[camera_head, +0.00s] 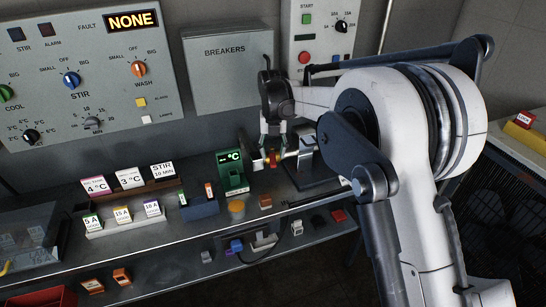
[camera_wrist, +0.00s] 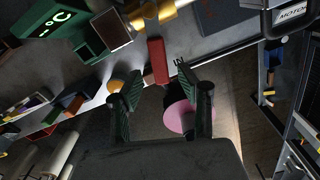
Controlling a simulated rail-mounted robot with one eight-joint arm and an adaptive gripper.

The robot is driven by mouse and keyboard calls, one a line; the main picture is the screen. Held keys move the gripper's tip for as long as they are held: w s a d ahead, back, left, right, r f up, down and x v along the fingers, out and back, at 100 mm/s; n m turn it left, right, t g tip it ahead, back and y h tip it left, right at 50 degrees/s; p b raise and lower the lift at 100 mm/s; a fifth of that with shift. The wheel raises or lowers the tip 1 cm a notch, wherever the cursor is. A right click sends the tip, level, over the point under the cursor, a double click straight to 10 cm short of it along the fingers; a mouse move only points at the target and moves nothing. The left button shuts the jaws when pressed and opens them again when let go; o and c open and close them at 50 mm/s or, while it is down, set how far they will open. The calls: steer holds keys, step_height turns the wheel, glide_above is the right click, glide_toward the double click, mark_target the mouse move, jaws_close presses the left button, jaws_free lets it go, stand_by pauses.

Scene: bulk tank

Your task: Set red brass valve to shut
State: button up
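The red brass valve shows in the wrist view as a red lever handle (camera_wrist: 157,60) below a yellow brass body (camera_wrist: 150,12). In the head view its red part (camera_head: 272,158) sits at the bench's back, right of the green °C display (camera_head: 232,172). My gripper (camera_wrist: 160,88) is open, with its two green-padded fingers apart and nothing visible held between them. The handle's near end lies just ahead of the gap between the fingertips, seemingly without contact. In the head view my gripper (camera_head: 273,130) points down over the valve, partly hiding it.
Label cards (camera_head: 130,178) and small blocks stand on the bench to the left. A grey breakers box (camera_head: 228,70) and control panel (camera_head: 85,75) are on the wall behind. A pink disc (camera_wrist: 188,116) shows near the right finger.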

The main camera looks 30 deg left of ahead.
mark_target(272, 160)
step_height(272, 160, up, 10)
steer(key=shift+f, duration=0.25)
steer(key=shift+m, duration=0.4)
steer(key=c, duration=0.6)
steer(key=shift+a+f+m, duration=0.1)
steer(key=shift+f+m, duration=0.1)
steer(key=shift+m, duration=0.3)
steer(key=shift+c, duration=1.3)
steer(key=m, duration=0.2)
steer(key=m+y, duration=0.1)
steer(key=m, duration=0.1)
steer(key=shift+s+a+f+g, duration=0.2)
steer(key=shift+a+f+g, duration=0.05)
steer(key=shift+f+g, duration=0.15)
jaws_close()
steer(key=s+a+f+m+g+y, duration=0.1)
steer(key=s+a+f+m+y, duration=0.2)
steer(key=f+m, duration=0.85)
steer(key=shift+w+d+r+m+h, duration=0.15)
steer(key=shift+w+d+m+h, duration=0.1)
steer(key=shift+w+d, duration=0.3)
steer(key=shift+w+d+r+m+h, duration=0.1)
steer(key=shift+w+d+m+h, duration=0.1)
steer(key=shift+w+d, duration=0.35)
